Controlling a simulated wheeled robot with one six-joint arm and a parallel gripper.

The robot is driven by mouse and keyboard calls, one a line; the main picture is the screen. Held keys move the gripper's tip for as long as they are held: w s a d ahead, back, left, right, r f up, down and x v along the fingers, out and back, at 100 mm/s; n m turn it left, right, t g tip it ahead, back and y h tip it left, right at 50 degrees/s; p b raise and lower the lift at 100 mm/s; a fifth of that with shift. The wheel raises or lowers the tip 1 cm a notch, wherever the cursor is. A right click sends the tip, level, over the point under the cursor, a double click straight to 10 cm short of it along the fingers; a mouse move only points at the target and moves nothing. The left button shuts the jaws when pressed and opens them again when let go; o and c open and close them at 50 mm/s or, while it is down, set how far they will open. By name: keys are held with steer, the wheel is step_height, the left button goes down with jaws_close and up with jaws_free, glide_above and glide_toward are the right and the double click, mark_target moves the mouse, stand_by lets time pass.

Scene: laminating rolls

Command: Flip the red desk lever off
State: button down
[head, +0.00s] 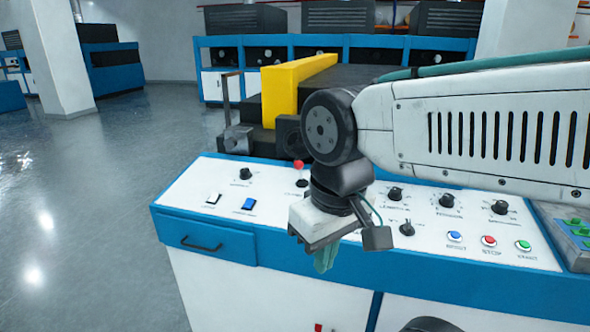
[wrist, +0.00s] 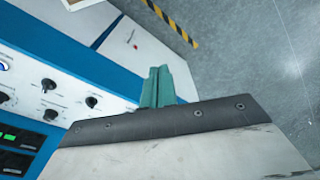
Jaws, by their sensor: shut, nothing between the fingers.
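The red desk lever (head: 299,164) stands on the white top of the blue-edged console, with a round red knob over a small dark base. In the head view it is just left of my wrist, and my arm partly crowds it. My gripper (head: 325,260) points down in front of the console's front edge, to the right of and nearer than the lever. Its teal fingers are together and empty; they also show in the wrist view (wrist: 158,88). I cannot make out the lever in the wrist view.
Dark knobs (head: 446,200) and blue, red and green buttons (head: 488,241) sit right of my gripper. A white switch (head: 213,198) and a blue switch (head: 248,204) sit left. A yellow machine part (head: 297,82) rises behind. Open floor (head: 110,170) lies left.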

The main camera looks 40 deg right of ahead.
mark_target(297, 168)
steer(key=w+d+f+m+g+h, duration=0.25)
steer(key=w+d+g+h, duration=0.45)
steer(key=d+h, duration=0.55)
steer(key=w+a+f+n+t+h, duration=0.2)
steer(key=w+f+n+t+h, duration=0.1)
steer(key=w+t, duration=0.5)
steer(key=w+a+f+n+t+h, duration=0.3)
steer(key=w+t, duration=0.5)
steer(key=w, duration=0.5)
step_height(297, 168, down, 3)
steer(key=shift+a+r+n, duration=0.2)
steer(key=shift+a+n, duration=0.1)
steer(key=shift+n, duration=0.55)
steer(key=shift+d, duration=0.1)
steer(key=x, duration=1.4)
steer(key=shift+r, duration=0.35)
